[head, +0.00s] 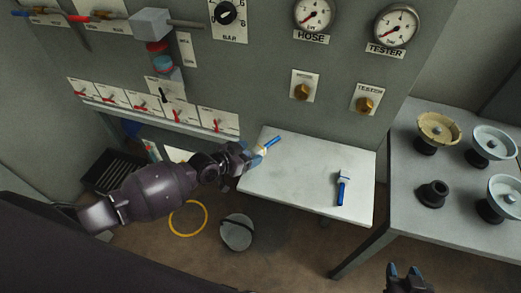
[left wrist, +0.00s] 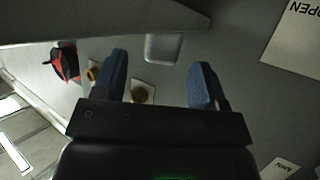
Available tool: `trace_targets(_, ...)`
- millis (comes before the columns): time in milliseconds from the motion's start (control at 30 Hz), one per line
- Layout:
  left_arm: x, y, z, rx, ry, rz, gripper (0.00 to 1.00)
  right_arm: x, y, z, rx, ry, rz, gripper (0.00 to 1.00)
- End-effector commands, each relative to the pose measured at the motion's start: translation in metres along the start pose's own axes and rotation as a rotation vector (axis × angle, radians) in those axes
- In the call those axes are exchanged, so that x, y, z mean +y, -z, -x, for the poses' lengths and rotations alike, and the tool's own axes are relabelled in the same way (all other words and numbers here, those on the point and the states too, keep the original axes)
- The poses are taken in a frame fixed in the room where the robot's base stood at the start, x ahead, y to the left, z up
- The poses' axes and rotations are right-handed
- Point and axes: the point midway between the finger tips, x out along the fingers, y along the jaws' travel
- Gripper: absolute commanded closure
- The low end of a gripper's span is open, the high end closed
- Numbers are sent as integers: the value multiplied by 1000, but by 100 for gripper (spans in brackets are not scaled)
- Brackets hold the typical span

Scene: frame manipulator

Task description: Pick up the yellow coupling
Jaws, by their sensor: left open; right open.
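The yellow coupling (head: 437,130) is a pale yellow, lugged disc on a dark base. It stands on the grey table at the right, at the back left of a group of couplings. My left gripper (head: 257,152) is over the left end of the white shelf, far left of the coupling. Its blue fingers are apart with nothing held between them in the left wrist view (left wrist: 160,78). My right gripper (head: 404,268) is open and empty at the bottom edge, below and nearer than the coupling. The coupling does not show in the left wrist view.
Pale grey couplings (head: 493,143) and a small black one (head: 432,193) share the grey table (head: 405,225). The gauge panel (head: 270,60) stands behind.

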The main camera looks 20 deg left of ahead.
Motion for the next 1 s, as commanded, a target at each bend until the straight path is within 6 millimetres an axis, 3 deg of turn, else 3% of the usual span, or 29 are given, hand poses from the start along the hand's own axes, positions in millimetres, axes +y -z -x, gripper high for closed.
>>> trace_targets(200, 0, -1, -26, 0, 1, 0, 34, 1, -9, 0, -13, -1, 0, 54)
trace_targets(500, 0, -1, -29, 0, 1, 0, 34, 2, -19, 4, -32, -4, 0, 54)
trace_targets(900, -1, 0, -29, 1, 1, 0, 92, 1, -11, 0, -17, -2, 2, 54)
trace_targets(1000, -1, 0, -29, 1, 1, 0, 92, 1, -8, -1, -10, -1, 2, 54)
